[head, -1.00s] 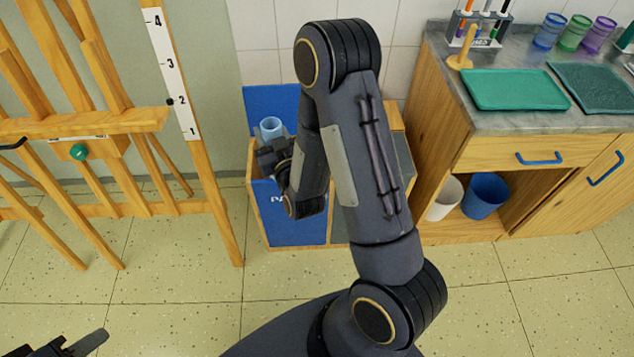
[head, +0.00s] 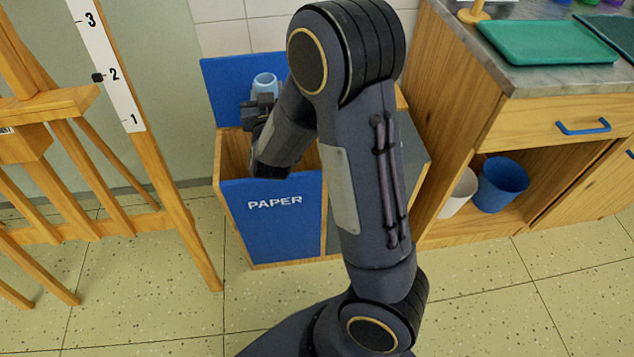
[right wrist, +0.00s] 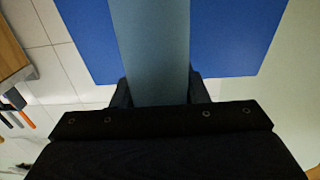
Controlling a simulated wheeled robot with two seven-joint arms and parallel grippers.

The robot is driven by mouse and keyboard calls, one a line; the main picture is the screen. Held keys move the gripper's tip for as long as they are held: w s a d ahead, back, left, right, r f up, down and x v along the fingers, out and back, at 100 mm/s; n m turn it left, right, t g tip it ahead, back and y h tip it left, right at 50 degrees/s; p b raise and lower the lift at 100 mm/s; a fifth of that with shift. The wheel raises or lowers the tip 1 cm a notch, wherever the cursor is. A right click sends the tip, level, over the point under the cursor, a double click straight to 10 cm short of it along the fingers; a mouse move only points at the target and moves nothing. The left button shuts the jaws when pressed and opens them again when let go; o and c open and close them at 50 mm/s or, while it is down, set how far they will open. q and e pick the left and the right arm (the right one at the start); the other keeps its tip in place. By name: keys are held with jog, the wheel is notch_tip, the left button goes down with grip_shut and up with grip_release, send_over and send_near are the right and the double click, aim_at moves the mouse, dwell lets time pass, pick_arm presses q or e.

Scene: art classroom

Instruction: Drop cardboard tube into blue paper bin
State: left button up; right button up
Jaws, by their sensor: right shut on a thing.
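The blue paper bin (head: 270,232) stands on the floor, a wooden box with a blue front marked PAPER and a raised blue back panel. My right gripper (head: 262,103) is above the bin's opening, partly hidden by my own arm. It is shut on the cardboard tube (head: 265,82), which looks light blue with an open upper end. In the right wrist view the tube (right wrist: 150,50) runs between the fingers (right wrist: 158,92), with the blue panel behind it. The tube's lower end is hidden in the head view. My left gripper is out of view.
A grey-fronted bin (head: 408,150) adjoins the paper bin on the right, mostly behind my arm. A wooden cabinet (head: 470,120) with a blue cup (head: 500,185) on its lower shelf stands further right. A wooden easel (head: 165,190) stands left.

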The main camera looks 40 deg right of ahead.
notch_tip(320, 180, down, 4)
jog(key=shift+b, duration=1.25)
jog(key=o, duration=1)
jog(key=shift+o, duration=0.2)
jog(key=p+v, duration=0.1)
jog(key=v, duration=0.6)
jog(key=shift+s+a, duration=0.2)
jog(key=shift+s, duration=0.15)
jog(key=shift+f, duration=0.1)
